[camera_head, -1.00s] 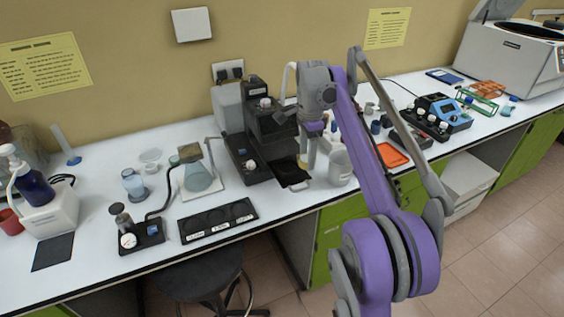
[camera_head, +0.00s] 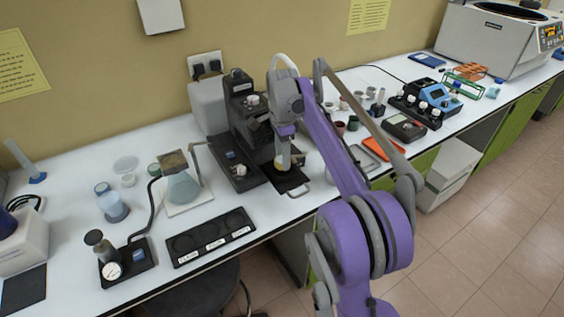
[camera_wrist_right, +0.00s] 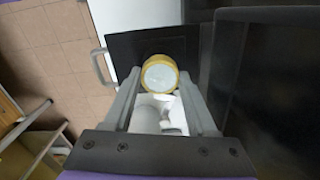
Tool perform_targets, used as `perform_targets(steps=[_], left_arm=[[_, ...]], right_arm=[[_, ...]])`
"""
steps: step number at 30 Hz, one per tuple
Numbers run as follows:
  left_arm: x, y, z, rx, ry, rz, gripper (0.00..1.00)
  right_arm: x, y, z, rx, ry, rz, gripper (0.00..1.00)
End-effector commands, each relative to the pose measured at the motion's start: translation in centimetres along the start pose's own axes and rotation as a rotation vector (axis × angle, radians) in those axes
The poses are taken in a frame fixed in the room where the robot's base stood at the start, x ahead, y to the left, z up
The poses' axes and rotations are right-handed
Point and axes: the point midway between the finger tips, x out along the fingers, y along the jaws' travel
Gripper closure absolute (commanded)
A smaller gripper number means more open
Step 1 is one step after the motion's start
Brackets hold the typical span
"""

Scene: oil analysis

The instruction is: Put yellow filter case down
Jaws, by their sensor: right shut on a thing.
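The yellow filter case (camera_wrist_right: 160,74) is round, with a yellow rim and a pale, whitish face. It sits between the fingers of my right gripper (camera_wrist_right: 159,88), which is shut on it. In the head view the case (camera_head: 281,163) is a small yellowish patch under the right gripper (camera_head: 283,158). It is over the black tray (camera_head: 291,182) that sticks out of the dark machine (camera_head: 245,130). I cannot tell whether the case touches the tray. My left gripper is not in view.
The machine's dark body (camera_wrist_right: 270,80) stands close on the right in the wrist view. A black three-slot plate (camera_head: 211,236), a flask (camera_head: 182,188) and a gauge unit (camera_head: 123,262) stand to the left. An orange pad (camera_head: 383,148) lies to the right.

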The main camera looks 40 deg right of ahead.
Motion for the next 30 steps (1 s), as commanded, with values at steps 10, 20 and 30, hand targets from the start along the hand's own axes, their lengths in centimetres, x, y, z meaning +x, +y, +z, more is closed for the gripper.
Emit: perform_targets(steps=[10, 20, 30], left_arm=[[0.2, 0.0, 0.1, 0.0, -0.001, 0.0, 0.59], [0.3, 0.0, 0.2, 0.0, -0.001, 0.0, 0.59], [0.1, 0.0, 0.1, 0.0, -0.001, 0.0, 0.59]], right_arm=[[2.1, 0.0, 0.0, 0.0, 0.0, 0.0, 0.95], [2.4, 0.0, 0.0, 0.0, 0.0, 0.0, 0.3], [1.9, 0.0, 0.0, 0.0, 0.0, 0.0, 0.3]])
